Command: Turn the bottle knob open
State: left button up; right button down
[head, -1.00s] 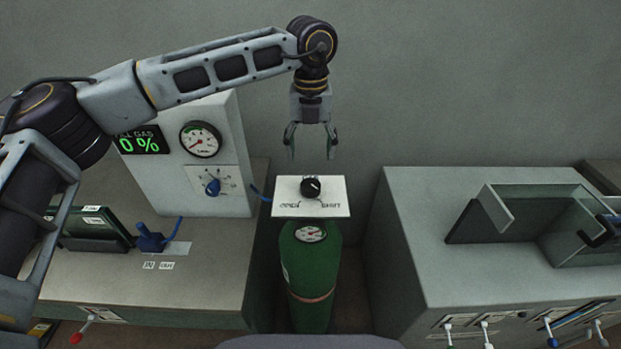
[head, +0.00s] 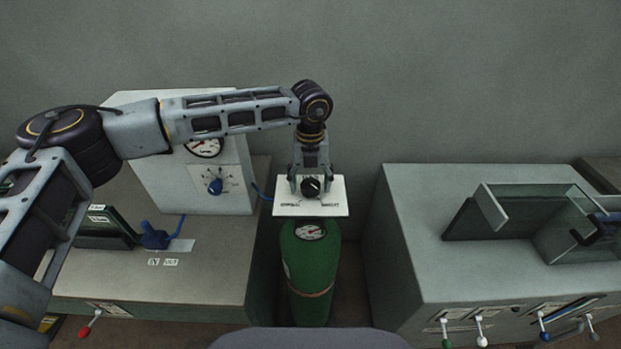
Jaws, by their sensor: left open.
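A small black knob (head: 311,187) sits on a white plate (head: 287,208) with blurred labels at its lower left and lower right. The plate is on top of a green gas bottle (head: 308,270) with a round gauge (head: 310,230) on its upper front. My left gripper (head: 311,191) points down over the plate. Its open fingers stand on the left and right sides of the knob. I cannot tell whether they touch it. My right gripper is not in view.
On the left, a grey cabinet has a panel with a blue knob (head: 214,187) and a gauge (head: 204,147) partly behind my left arm. A blue valve (head: 155,237) sits on the left bench. A grey bench (head: 450,200) with a glass-walled box (head: 545,215) stands on the right.

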pick_arm(q)
jog(key=c, duration=1)
